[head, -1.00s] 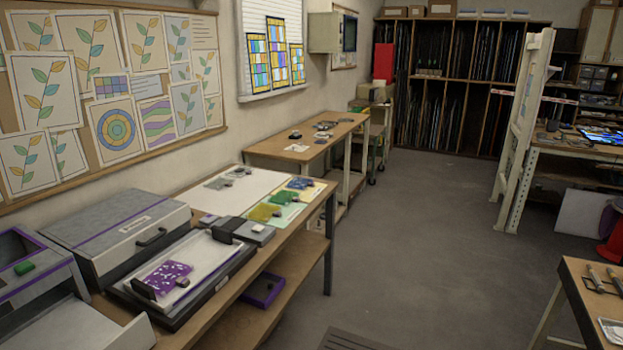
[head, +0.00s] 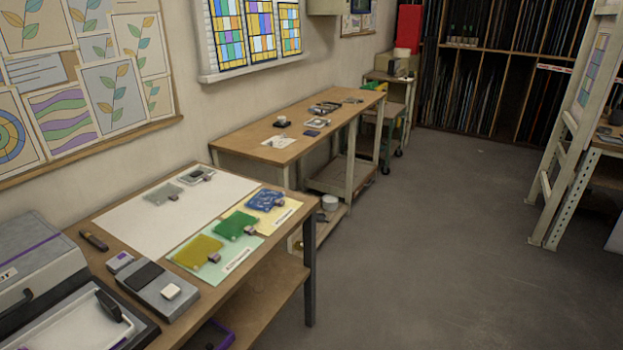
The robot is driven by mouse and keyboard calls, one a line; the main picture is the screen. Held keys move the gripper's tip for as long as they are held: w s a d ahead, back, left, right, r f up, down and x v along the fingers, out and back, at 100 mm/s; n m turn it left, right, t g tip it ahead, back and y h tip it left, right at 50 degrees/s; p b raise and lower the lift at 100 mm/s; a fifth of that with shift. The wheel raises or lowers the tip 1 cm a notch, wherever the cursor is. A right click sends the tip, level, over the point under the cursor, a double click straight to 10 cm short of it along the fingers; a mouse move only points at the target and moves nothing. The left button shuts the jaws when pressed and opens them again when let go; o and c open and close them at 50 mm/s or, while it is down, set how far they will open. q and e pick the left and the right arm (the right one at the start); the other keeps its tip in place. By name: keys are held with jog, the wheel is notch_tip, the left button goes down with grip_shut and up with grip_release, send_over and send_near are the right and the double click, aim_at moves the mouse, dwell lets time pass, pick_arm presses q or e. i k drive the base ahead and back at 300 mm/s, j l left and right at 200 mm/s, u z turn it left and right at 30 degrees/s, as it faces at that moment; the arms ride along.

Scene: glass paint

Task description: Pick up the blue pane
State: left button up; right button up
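The blue pane (head: 265,199) lies on a pale yellow sheet (head: 285,214) near the far right corner of the near workbench, with a small dark clip or tab at its edge. A green pane (head: 236,225) lies just in front of it, to its left. A yellow pane (head: 198,252) lies nearer still, on a pale green sheet (head: 246,256). A clear grey pane (head: 163,192) lies on the white sheet (head: 131,223) at the back. Neither of my grippers shows in the head view.
A grey device (head: 160,289) with a white block sits at the bench's near side, beside a tray machine (head: 75,323). A second wooden table (head: 250,138) stands beyond. Open floor (head: 420,240) lies to the right. A tall cream rack (head: 575,125) stands at the far right.

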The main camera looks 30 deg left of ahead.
aim_at(265, 200)
jog(key=i+l+u, duration=0.1)
jog(key=i+u, duration=0.35)
jog(key=i+l+u, duration=0.4)
jog(key=i, duration=0.15)
jog(key=i+l+u, duration=0.45)
jog(key=i+j, duration=0.05)
jog(key=j, duration=0.05)
